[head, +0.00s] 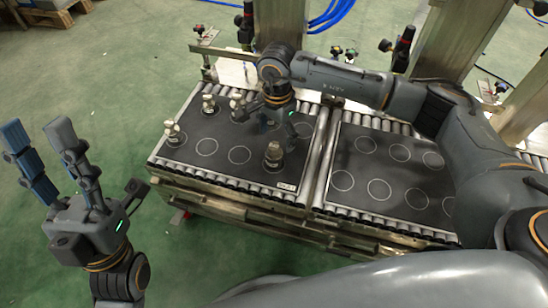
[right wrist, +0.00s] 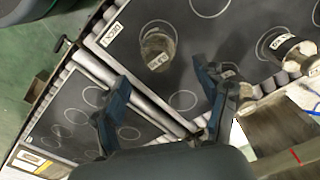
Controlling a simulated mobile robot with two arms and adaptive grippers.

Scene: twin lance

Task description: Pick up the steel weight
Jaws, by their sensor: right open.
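A grey-brown, knobbed steel weight (head: 273,156) stands upright near the front right of the left black mat (head: 213,152). In the right wrist view the weight (right wrist: 157,50), with a small label, lies beyond the gap between the fingertips. My right gripper (head: 270,122) is over the left mat, behind that weight; its open, empty blue fingers also show in the right wrist view (right wrist: 161,74). Another shiny labelled weight (right wrist: 288,46) is to the right there. My left gripper (head: 36,130) is open and empty over the floor, left of the table.
Several smaller pale weights, one at the left corner (head: 172,133), stand on the left mat, partly hidden behind my right gripper. The right mat (head: 397,172) has empty circles. Rollers edge both mats. Metal posts (head: 445,45) and blue cables (head: 330,15) are behind.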

